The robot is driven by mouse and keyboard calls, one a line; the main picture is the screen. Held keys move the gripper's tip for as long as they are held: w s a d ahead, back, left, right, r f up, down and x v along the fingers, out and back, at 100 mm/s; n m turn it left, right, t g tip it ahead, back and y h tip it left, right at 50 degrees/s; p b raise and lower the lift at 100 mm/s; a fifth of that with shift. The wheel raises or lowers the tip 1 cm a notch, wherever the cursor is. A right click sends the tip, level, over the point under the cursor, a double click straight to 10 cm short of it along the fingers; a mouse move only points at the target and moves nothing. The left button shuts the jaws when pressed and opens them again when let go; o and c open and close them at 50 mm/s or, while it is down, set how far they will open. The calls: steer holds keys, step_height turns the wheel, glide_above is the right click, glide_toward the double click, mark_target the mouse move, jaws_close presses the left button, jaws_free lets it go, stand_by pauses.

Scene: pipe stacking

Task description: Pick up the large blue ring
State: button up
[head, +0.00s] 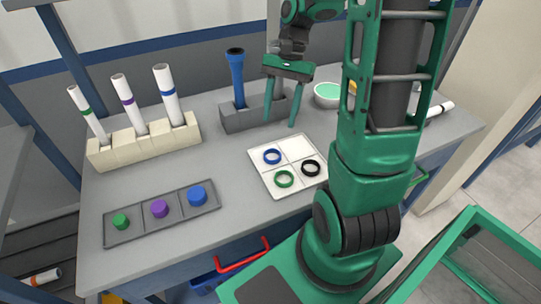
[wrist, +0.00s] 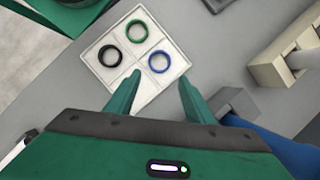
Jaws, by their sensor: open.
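The blue ring (head: 272,156) lies flat in the far left compartment of a white four-part tray (head: 300,149). A green ring (head: 284,179) and a black ring (head: 310,168) lie in two other compartments. In the wrist view the blue ring (wrist: 158,62) is just beyond the fingertips, with the green ring (wrist: 136,31) and black ring (wrist: 109,56) farther off. My gripper (head: 281,112) is open and empty, pointing down above the table behind the tray. Its fingers (wrist: 160,82) also show in the wrist view, apart from the ring.
A grey block (head: 240,119) holding a blue pipe (head: 236,75) stands close to my gripper. A cream rack (head: 115,152) with white pipes is at the left. A grey tray (head: 128,233) with coloured pegs lies in front. A bowl (head: 327,97) sits behind my arm.

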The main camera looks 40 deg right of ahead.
mark_target(272, 159)
steer(key=x, duration=1)
steer(key=shift+s+f, duration=0.1)
steer(key=shift+f, duration=0.05)
steer(key=c, duration=0.8)
